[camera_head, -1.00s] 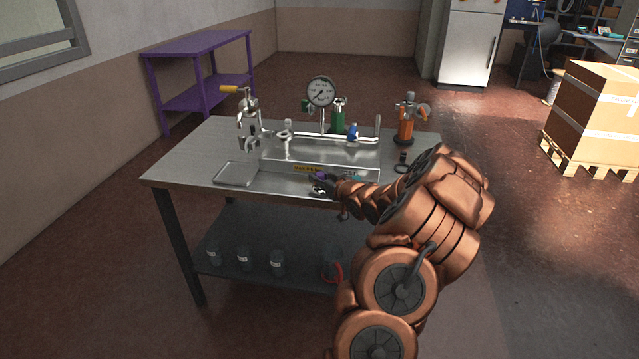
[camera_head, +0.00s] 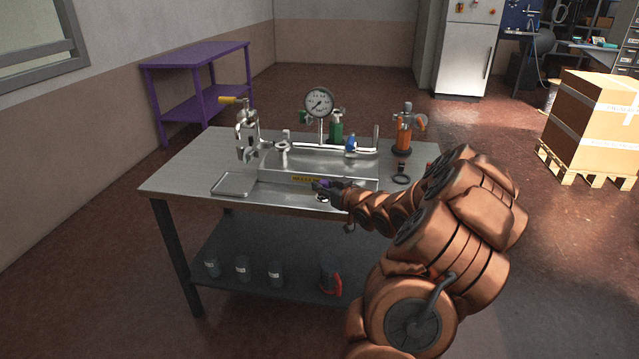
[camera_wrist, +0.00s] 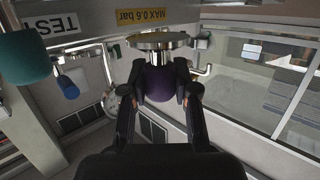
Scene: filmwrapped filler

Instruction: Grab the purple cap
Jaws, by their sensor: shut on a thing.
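The purple cap (camera_wrist: 160,83) sits between the two dark fingers of my gripper (camera_wrist: 162,88) in the wrist view, with a finger on each side of it. My gripper is shut on it. A shiny metal disc and stem (camera_wrist: 160,42) show just beyond the cap; I cannot tell whether they are joined to it. In the head view my gripper (camera_head: 326,190) is at the front edge of the steel bench (camera_head: 185,162), and only a small bit of purple (camera_head: 324,184) shows there. My arm hides part of the bench's right side.
A pressure rig with a round gauge (camera_head: 319,102) and a green part (camera_head: 336,128) stands behind my gripper. An orange device (camera_head: 403,132) is at the right. A shallow tray (camera_head: 236,184) lies at the left front. Several dark jars (camera_head: 243,266) stand on the lower shelf.

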